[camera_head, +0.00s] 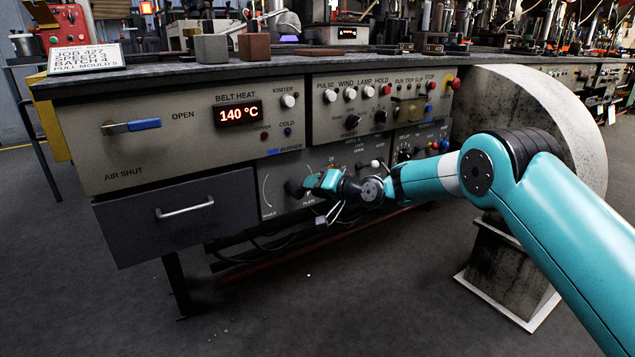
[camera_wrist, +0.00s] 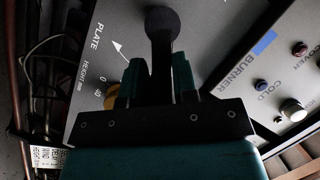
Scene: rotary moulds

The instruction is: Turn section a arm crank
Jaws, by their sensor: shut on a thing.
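The arm crank (camera_wrist: 162,24) shows in the wrist view as a black handle with a round ball end, standing between my fingers. In the head view its dark knob (camera_head: 293,187) is at the lower grey panel, beside a white arc marked MOULD and PLATE. My gripper (camera_wrist: 159,76) is shut on the crank's handle, with one teal finger on each side. In the head view my gripper (camera_head: 316,183) is at the panel face, and my wrist hides part of the crank and panel. A white arrow near the word PLATE shows in the wrist view.
A drawer (camera_head: 180,210) with a bar handle is left of the crank panel. The BELT HEAT panel (camera_head: 190,150) reads 140 °C and has a blue lever. Several knobs and buttons are above and right of my wrist. A large pale wheel (camera_head: 560,110) stands at the right.

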